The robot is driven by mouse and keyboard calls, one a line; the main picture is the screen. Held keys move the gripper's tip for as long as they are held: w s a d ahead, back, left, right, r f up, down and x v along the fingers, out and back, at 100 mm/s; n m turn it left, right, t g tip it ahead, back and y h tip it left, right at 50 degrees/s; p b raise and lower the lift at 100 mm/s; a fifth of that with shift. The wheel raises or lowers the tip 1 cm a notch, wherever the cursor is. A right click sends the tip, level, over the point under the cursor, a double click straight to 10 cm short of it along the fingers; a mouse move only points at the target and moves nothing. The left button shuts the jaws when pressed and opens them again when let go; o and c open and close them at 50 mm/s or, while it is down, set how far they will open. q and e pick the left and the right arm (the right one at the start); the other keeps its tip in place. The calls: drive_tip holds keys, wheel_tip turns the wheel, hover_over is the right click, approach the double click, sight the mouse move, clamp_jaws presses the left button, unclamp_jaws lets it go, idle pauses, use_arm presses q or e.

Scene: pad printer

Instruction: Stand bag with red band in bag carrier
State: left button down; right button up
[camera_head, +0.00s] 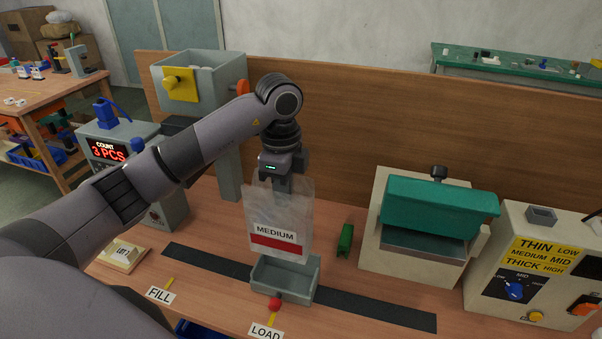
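A clear bag with a red band (277,244) and a MEDIUM label hangs upright in front of my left gripper (276,186). The gripper points down at the bag's top edge and appears shut on it; the fingertips are partly seen through the clear film. The bag carrier (284,294), a small grey open-topped tray with a red knob, sits on the dark track just below the bag. The bag's lower edge is over the carrier's back part; I cannot tell whether they touch. My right gripper is not in view.
A dark track (375,307) runs across the table, with FILL (160,295) and LOAD (265,332) labels in front. A green-topped machine (440,208) and a control box (530,270) stand right. A green object (345,240) lies beside the bag. A counter box (108,150) stands left.

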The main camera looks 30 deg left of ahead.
use_arm(q)
drive_tip(key=shift+w+r, duration=0.1)
drive_tip(key=shift+w, duration=0.15)
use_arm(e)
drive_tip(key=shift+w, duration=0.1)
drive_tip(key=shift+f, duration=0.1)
use_arm(q)
drive_tip(key=shift+f+b, duration=1.15)
drive_tip(key=shift+f, duration=0.85)
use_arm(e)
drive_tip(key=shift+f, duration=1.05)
use_arm(q)
drive_tip(key=shift+f, duration=0.1)
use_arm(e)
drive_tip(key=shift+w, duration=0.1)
use_arm(q)
wheel_tip(320, 180, down, 10)
drive_tip(key=b, duration=0.5)
drive_tip(key=shift+b, duration=0.4)
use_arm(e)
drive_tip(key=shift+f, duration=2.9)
use_arm(q)
drive_tip(key=c, duration=1.2)
unclamp_jaws()
drive_tip(key=shift+r, duration=0.2)
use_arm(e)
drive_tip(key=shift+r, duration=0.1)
